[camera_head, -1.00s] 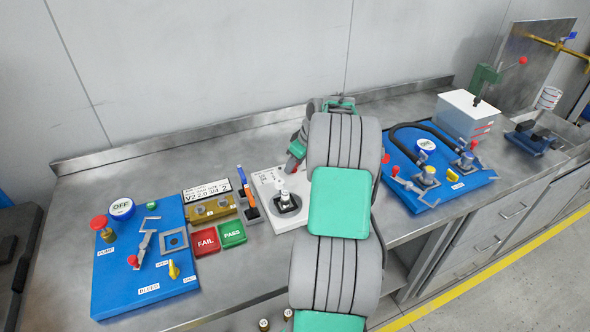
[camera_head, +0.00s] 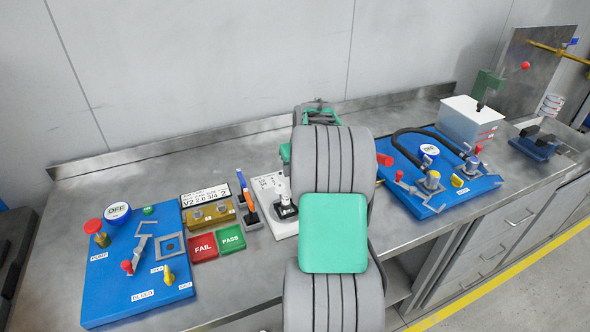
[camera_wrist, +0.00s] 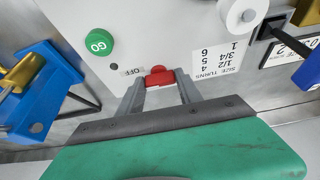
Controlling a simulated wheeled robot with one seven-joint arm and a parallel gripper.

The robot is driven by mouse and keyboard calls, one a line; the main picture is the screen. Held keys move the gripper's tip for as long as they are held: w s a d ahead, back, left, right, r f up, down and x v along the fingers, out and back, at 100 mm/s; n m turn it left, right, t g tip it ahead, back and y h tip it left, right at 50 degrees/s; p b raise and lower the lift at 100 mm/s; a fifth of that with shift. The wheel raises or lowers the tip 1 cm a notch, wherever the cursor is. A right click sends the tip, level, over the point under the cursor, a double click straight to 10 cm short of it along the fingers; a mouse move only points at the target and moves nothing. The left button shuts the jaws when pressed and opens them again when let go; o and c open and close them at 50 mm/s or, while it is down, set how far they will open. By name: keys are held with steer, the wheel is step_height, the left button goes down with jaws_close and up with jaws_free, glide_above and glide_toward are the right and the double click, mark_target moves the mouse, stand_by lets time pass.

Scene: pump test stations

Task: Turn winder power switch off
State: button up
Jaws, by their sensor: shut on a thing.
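The winder is a white box with a size and turns chart and a dark-based spindle. In the head view its left part (camera_head: 266,184) shows, and my arm covers the rest. In the wrist view its white face (camera_wrist: 100,20) carries a green GO button (camera_wrist: 99,42) and a red power switch (camera_wrist: 159,76). An OFF label (camera_wrist: 132,71) sits left of the switch. My gripper (camera_wrist: 160,82) has its two grey fingers shut on the red switch. Its fingertips are hidden behind my arm in the head view. Which way the switch is set cannot be told.
A blue pump panel (camera_head: 110,285) stands at the left, with red FAIL (camera_head: 203,247) and green PASS (camera_head: 231,238) blocks beside it.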

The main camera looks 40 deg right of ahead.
steer(key=shift+r, duration=0.1)
steer(key=o, duration=1.4)
steer(key=v, duration=0.7)
steer(key=shift+s+a+r+b, duration=0.1)
steer(key=shift+r+b, duration=0.25)
steer(key=shift+b, duration=0.05)
